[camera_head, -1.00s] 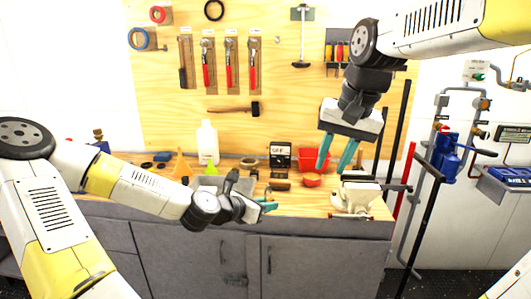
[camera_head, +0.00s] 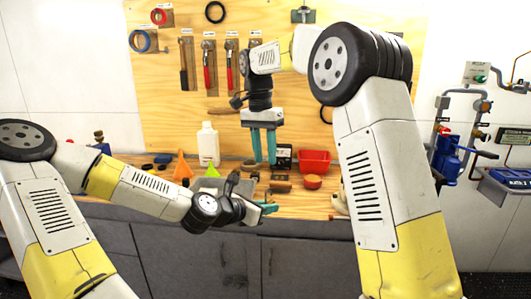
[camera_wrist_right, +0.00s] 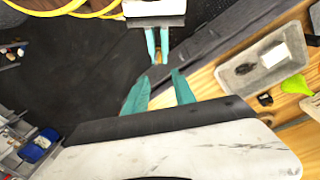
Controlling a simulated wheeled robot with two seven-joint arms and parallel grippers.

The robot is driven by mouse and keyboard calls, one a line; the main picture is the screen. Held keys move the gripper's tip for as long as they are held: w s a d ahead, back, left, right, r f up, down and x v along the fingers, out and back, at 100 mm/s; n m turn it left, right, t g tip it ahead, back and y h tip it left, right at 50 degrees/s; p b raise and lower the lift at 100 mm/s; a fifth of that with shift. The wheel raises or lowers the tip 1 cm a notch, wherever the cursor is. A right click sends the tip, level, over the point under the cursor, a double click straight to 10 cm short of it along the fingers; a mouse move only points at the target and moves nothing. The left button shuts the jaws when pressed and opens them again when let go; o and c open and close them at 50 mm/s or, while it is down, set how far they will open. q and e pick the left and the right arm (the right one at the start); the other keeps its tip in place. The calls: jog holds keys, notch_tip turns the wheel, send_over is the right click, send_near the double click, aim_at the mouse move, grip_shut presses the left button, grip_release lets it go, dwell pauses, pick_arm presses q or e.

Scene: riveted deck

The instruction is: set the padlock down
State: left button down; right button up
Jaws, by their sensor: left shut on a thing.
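My left gripper (camera_head: 266,209) is low at the front edge of the workbench (camera_head: 300,204), its teal fingers pointing right. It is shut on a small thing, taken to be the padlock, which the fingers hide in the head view. In the right wrist view the left gripper (camera_wrist_right: 157,57) shows at the top, with a small yellowish bit of the padlock (camera_wrist_right: 158,57) between its fingertips. My right gripper (camera_head: 264,163) points down above the bench, beyond the left one. In its wrist view the right gripper (camera_wrist_right: 164,77) has its fingers apart, with nothing between them.
A grey tray (camera_wrist_right: 247,83) holds a dark thing and a white one. A white bottle (camera_head: 208,146), an orange funnel (camera_head: 182,167) and a red bin (camera_head: 315,160) stand on the bench. My right arm hides much of the bench's right end.

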aim_at(267, 190)
jog(key=f, duration=0.7)
jog(key=d+f, duration=0.1)
jog(key=f, duration=0.3)
jog(key=shift+s+d+f, duration=0.1)
jog(key=shift+s+f, duration=0.15)
jog(key=shift+s, duration=0.05)
grip_shut()
pick_arm(q)
jog(key=shift+d, duration=0.1)
jog(key=shift+s+d+r, duration=0.1)
jog(key=shift+s+d, duration=0.05)
jog(key=shift+d, duration=0.05)
pick_arm(e)
jog(key=shift+a, duration=0.25)
dwell(0.3)
pick_arm(q)
jog(key=c, duration=1.3)
grip_release()
jog(key=shift+a, duration=0.15)
pick_arm(e)
jog(key=shift+d, duration=0.1)
